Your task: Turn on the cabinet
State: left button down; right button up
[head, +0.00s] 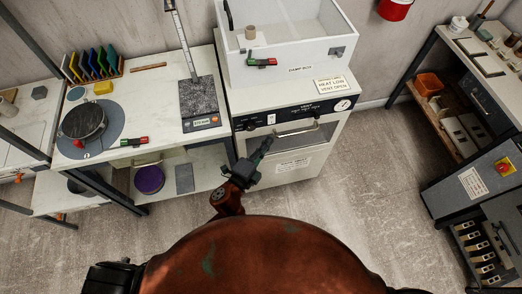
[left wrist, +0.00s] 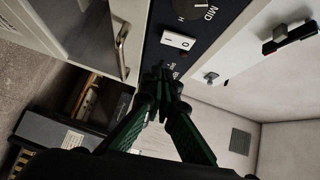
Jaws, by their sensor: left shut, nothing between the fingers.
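The white cabinet (head: 297,165) stands at the middle, with a dark control panel (head: 300,113) across its upper front. A small white rocker switch (head: 271,119) sits on the panel; it shows larger in the left wrist view (left wrist: 178,41), with marks on its face. Which way it is pressed I cannot tell. My left gripper (head: 267,143) is shut and empty, in front of the cabinet just below the switch in the head view. In the left wrist view its fingertips (left wrist: 163,74) point at the panel near the switch; contact is not clear. My right gripper is not in view.
A metal door handle (head: 298,129) is right of my left gripper. A white damp box (head: 285,55) stands on the cabinet. A workbench (head: 155,105) with a turntable (head: 88,145) is at left, a grey machine (head: 475,185) at right. The floor between is clear.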

aim_at(274, 122)
pick_arm(q)
jog(key=shift+w+f+b, duration=0.2)
jog(key=shift+w, duration=1.4)
jog(key=shift+w+f+b, duration=0.2)
jog(key=shift+w, duration=1.35)
